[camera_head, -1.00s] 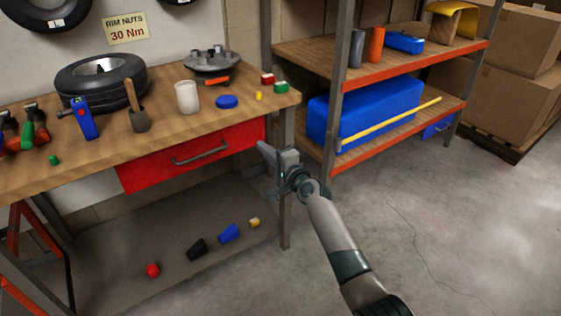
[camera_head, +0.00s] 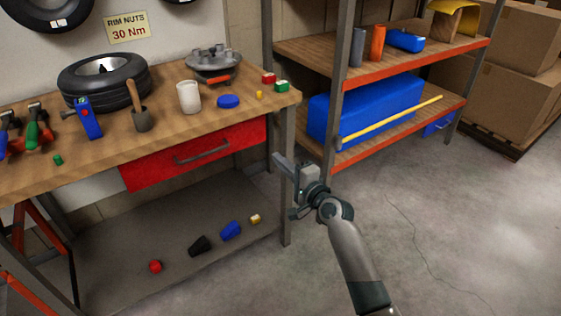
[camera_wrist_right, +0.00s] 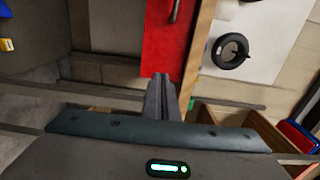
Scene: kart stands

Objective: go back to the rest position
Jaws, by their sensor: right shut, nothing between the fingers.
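My right gripper (camera_head: 281,164) is in front of the right end of the workbench, just beside its front leg and right of the red drawer (camera_head: 190,154). It is shut and empty. In the right wrist view its two fingers (camera_wrist_right: 163,82) lie together, pointing toward the red drawer front (camera_wrist_right: 168,40), with nothing between them. My left gripper does not show in either view.
The wooden workbench (camera_head: 60,172) carries a tyre (camera_head: 103,82), a white cup (camera_head: 189,97) and several tools. Small parts lie on its lower shelf (camera_head: 120,280). A metal rack (camera_head: 375,148) with a blue box (camera_head: 365,108) stands behind. The floor (camera_head: 450,220) at right is clear.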

